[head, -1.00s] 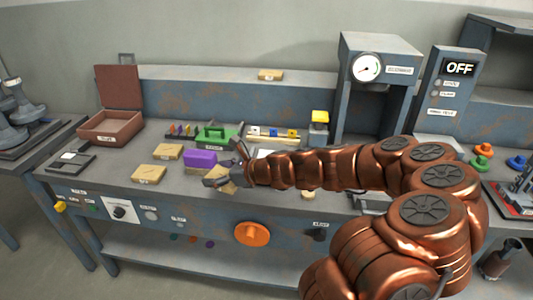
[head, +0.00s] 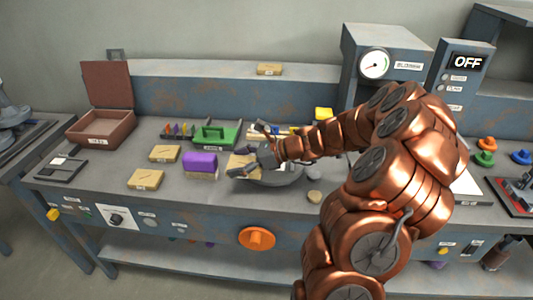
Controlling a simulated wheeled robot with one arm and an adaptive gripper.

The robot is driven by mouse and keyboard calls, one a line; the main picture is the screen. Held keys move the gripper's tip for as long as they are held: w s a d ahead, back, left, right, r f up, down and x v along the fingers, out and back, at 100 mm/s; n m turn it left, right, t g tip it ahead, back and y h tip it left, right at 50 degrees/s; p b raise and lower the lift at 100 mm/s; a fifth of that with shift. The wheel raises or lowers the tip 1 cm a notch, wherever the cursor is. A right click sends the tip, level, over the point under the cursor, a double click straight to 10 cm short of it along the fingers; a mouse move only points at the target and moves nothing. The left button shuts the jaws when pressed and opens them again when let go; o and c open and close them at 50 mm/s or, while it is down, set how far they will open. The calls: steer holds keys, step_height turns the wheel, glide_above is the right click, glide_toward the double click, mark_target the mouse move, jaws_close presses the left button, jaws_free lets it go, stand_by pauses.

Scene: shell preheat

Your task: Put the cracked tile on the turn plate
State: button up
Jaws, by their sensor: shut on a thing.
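My gripper (head: 250,152) is shut on a tan tile (head: 240,161) and holds it over the left part of a grey round plate (head: 285,178), which looks like the turn plate. The tile is partly hidden by the fingers, and I cannot make out a crack or tell whether it touches the plate. Two similar tan tiles lie flat on the bench at the left, one farther back (head: 165,153) and one nearer the front (head: 146,179). Another tan tile (head: 269,69) lies on the back ledge.
A purple block (head: 200,163) stands just left of the plate. A green carrier (head: 213,135) is behind it. An open brown box (head: 100,128) stands at the back left. A press with a gauge (head: 374,64) rises behind my arm. An orange knob (head: 257,238) is on the bench front.

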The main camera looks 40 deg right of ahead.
steer(key=w+d, duration=0.1)
steer(key=d, duration=0.3)
steer(key=w+d+p, duration=0.1)
steer(key=d, duration=0.3)
steer(key=w+d+f+p, duration=0.1)
steer(key=d, duration=0.3)
steer(key=shift+w+f, duration=0.1)
steer(key=shift+w, duration=0.2)
steer(key=shift+d, duration=0.2)
steer(key=shift+f+p, duration=0.5)
steer(key=shift+f, duration=1.25)
steer(key=o, duration=1.3)
